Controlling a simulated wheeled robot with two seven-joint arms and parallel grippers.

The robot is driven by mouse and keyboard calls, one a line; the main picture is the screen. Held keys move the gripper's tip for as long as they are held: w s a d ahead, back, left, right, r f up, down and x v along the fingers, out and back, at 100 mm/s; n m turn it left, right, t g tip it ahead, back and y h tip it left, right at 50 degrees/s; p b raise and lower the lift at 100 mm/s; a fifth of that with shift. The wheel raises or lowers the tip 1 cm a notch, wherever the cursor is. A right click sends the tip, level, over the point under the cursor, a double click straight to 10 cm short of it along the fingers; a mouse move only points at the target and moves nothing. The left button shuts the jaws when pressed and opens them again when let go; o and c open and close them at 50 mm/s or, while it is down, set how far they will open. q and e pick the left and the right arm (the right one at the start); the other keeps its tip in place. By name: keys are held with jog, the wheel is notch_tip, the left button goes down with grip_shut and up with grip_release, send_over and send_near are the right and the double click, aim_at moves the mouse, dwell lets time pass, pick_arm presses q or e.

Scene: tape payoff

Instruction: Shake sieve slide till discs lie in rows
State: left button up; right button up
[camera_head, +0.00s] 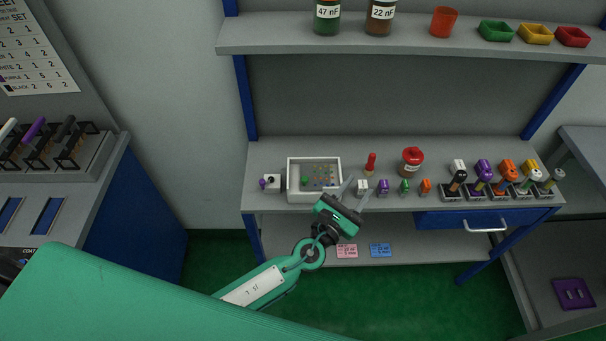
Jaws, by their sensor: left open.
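The sieve slide (292,195) looks like a pale shallow box on the left part of the workbench. Small coloured discs (322,177) lie in it, scattered toward its right side, with a green piece (305,181) at the left. Whether the discs lie in rows is too small to tell. My right gripper is not in view.
A red-handled tool (370,163) and a red-lidded jar (412,161) stand right of the box. Small coloured pieces line the front edge, with several holders (480,194) farther right. A shelf (400,36) with bottles and trays hangs above. The bench (460,150) is clear behind the holders.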

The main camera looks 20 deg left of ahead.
aim_at(305, 178)
pick_arm(q)
jog(key=w+d+r+m+g+h, duration=0.1)
jog(key=w+d+m+g+h, duration=0.1)
jog(key=d+m+g+h, duration=0.45)
jog(key=a+m+g+y, duration=0.1)
jog(key=a+m+g, duration=0.2)
jog(key=w+a+m+g+y+p, duration=0.1)
jog(key=a+m+g+y, duration=0.1)
jog(key=a+m+g, duration=0.1)
jog(key=w+a+f+m+g+y+p, duration=0.1)
jog(key=a+m+g, duration=0.3)
jog(key=g, duration=0.1)
jog(key=shift+w+a+y, duration=0.25)
jog(key=w+a+r+g+y+p, duration=0.1)
jog(key=a+r+g+y, duration=0.3)
jog(key=a, duration=0.8)
jog(key=shift+m+t+y, duration=0.35)
jog(key=shift+t+y, duration=0.2)
jog(key=shift+y, duration=0.15)
jog(key=p+x, duration=0.1)
jog(key=x, duration=0.1)
jog(key=p+x, duration=0.1)
jog(key=x, duration=0.1)
jog(key=p+x, duration=0.1)
jog(key=x, duration=0.1)
jog(key=shift+a+f, duration=0.25)
jog(key=shift+f, duration=0.2)
jog(key=shift+d+f, duration=0.1)
jog(key=shift+f, duration=0.3)
grip_shut()
